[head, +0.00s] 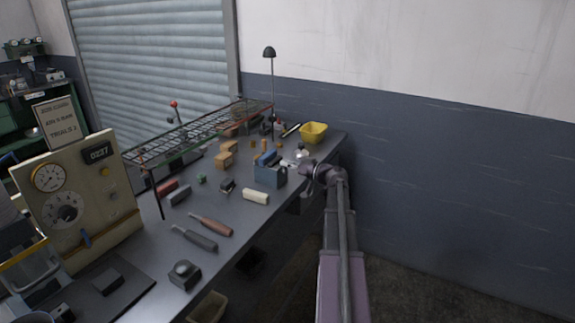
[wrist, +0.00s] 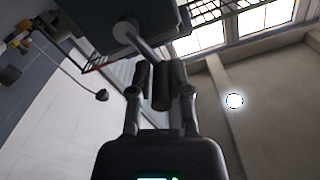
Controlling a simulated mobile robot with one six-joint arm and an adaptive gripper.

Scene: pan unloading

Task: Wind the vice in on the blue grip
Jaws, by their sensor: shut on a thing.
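The blue-grey vice (head: 270,176) stands near the right edge of the bench in the head view. Something blue (head: 265,158) shows at its top, but it is too small to tell if this is the grip or how tightly the jaws meet it. My gripper (head: 309,172) is at the vice's right side. In the wrist view my gripper (wrist: 162,88) is shut on the dark crank handle (wrist: 161,92). A grey crank arm (wrist: 137,38) runs from the handle to the dark underside of the vice (wrist: 120,18).
The bench (head: 230,196) holds a cream block (head: 256,197), wooden blocks (head: 223,160), two handled tools (head: 211,225) and a yellow bin (head: 313,132). A wire rack (head: 205,130) and a lamp (head: 270,52) stand behind. A wall is on the right.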

